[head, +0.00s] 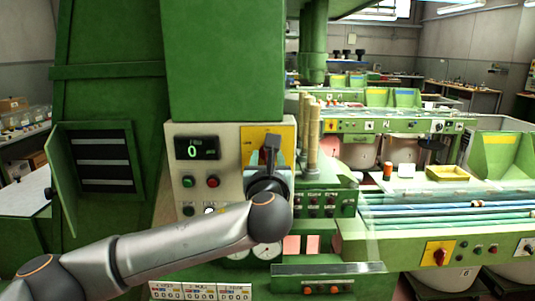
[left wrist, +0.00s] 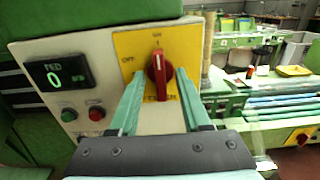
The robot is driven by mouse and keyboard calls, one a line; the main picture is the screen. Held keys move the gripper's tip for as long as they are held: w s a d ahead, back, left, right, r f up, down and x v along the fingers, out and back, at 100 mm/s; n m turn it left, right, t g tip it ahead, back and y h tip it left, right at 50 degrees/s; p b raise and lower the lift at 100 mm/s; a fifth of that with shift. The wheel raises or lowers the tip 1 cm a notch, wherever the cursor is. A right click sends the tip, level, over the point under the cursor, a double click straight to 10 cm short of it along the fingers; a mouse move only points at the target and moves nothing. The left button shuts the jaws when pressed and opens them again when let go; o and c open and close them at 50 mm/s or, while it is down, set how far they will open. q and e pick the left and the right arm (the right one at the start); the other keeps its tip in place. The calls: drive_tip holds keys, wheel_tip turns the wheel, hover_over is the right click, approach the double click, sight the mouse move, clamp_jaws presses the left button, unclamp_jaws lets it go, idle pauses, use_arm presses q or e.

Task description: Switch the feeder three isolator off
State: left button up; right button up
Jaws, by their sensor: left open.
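A red rotary isolator knob (left wrist: 158,66) sits on a yellow plate (left wrist: 130,42) on the cream control panel (head: 226,140). Its handle stands about upright, towards the label at the top; "OFF" is printed at its left. Lettering under the knob is partly hidden. My left gripper (left wrist: 160,76) is open, its two green fingers either side of the knob's lower part; I cannot tell whether they touch it. In the head view, my left gripper (head: 271,158) covers most of the yellow plate and hides the knob. My right gripper is not in view.
Left of the yellow plate are a green digital display (head: 197,148) reading 0, a green button (head: 188,182) and a red button (head: 213,182). Another red knob on yellow (head: 438,254) is at lower right. Wooden rods (head: 313,138) stand just right of the panel.

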use_arm(q)
drive_tip(key=shift+w, duration=0.3)
clamp_jaws()
idle(0.3)
